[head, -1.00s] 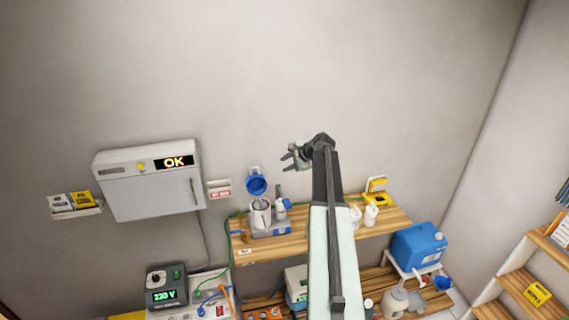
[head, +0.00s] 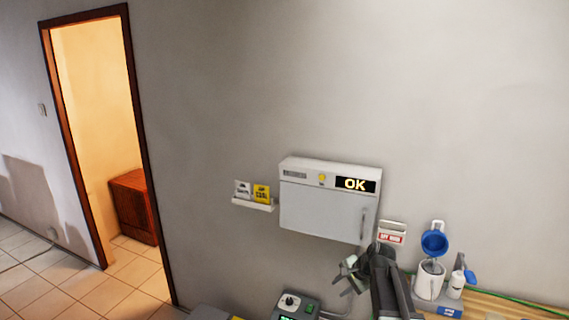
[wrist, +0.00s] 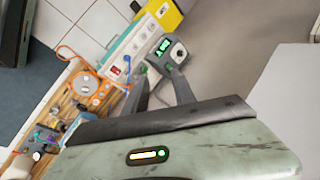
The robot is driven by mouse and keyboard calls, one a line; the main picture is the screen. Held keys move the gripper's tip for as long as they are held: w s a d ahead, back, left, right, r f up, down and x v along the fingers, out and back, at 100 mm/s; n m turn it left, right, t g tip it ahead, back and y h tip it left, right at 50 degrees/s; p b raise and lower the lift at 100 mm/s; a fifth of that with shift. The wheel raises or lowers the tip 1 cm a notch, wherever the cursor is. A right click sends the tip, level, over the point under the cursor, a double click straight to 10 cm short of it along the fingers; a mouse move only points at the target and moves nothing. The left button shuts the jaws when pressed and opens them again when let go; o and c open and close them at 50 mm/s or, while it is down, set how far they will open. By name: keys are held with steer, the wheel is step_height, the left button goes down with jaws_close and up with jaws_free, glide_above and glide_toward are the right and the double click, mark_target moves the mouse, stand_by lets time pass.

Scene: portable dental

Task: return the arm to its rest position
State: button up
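My gripper (head: 347,273) shows in the head view at the lower right, in front of the wall just below the white cabinet. Its fingers are spread with nothing between them. In the wrist view the two grey fingers of my gripper (wrist: 162,84) stand apart and empty, over the background of the bench equipment. My dark arm link runs down to the bottom edge of the head view.
A white wall cabinet (head: 325,210) reads OK. A meter box (head: 296,304) sits below. An open doorway (head: 100,140) and tiled floor are at the left.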

steer(key=s+a+f+n+g+h+b, duration=0.1)
steer(key=s+a+f+n+b, duration=0.1)
steer(key=s+a+f+n, duration=0.25)
steer(key=s+a+f+n+g+h+b, duration=0.1)
steer(key=s+a+f+g+b, duration=0.15)
steer(key=s+f, duration=0.35)
steer(key=s+d+r+n+g+h+p, duration=0.1)
steer(key=s+d+n, duration=0.3)
steer(key=s, duration=0.5)
steer(key=shift+s+r+n+h, duration=0.3)
steer(key=shift+n+h, duration=0.2)
steer(key=shift+n, duration=0.25)
